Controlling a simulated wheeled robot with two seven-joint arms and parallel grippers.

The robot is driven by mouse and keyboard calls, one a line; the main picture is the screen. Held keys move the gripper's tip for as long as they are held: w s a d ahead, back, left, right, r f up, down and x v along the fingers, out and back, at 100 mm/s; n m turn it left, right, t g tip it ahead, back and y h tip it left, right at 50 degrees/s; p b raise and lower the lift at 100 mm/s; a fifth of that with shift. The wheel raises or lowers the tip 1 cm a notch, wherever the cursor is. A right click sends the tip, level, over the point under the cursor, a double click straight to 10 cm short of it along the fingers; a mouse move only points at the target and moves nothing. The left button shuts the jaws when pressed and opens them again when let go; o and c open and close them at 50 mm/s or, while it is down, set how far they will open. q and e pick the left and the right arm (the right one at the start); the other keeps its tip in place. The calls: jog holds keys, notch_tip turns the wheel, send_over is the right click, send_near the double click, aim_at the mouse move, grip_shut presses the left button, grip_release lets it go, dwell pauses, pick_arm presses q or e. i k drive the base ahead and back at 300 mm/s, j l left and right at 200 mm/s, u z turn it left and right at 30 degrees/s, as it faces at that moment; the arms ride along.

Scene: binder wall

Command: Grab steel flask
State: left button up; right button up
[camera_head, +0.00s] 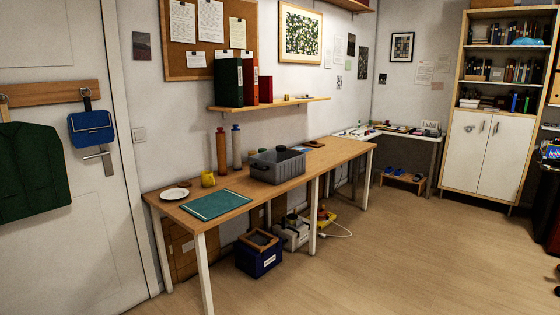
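No object is clearly a steel flask at this distance. Two tall slim upright things stand near the wall at the back edge of the long wooden table (322,158). One is a brown, wood-coloured cylinder (221,152). The other is a pale greyish cylinder (236,147) just right of it; I cannot tell if it is steel. A grey open crate (277,172) stands in front of them to the right, with dark contents partly hidden by its walls. Neither of my grippers shows in the head view.
A yellow mug (208,179), a white plate (174,194) and a green mat (215,204) lie on the table's left part. A shelf (270,104) with binders hangs above. A blue box (258,262) stands on the floor below. The floor (420,250) in front is clear.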

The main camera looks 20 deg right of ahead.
aim_at(280, 156)
jog(key=i+l+z, duration=0.35)
jog(key=i, duration=0.6)
jog(key=i+z, duration=0.3)
jog(key=i, duration=0.6)
